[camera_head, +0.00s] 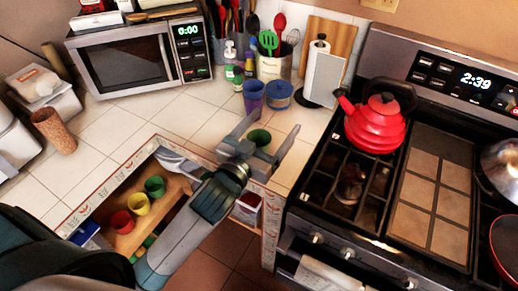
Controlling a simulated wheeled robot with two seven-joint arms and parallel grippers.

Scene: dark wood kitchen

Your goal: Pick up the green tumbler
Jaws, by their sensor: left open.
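A green tumbler (259,138) stands on the tiled counter near its front edge. My left gripper (274,126) reaches over the counter from the front with its jaws open, one finger on each side of this tumbler. The gripper hides the tumbler's lower part, and I cannot tell whether the fingers touch it. Another green cup (154,186) is in the open drawer below, beside a yellow cup (138,204) and a red cup (122,221). My right gripper is not in view.
A blue-purple tumbler (253,96) and a blue container (279,95) stand just behind the gripper. The stove with a red kettle (377,122) is to the right. A microwave (130,62) stands at the back left. The counter before it is mostly clear.

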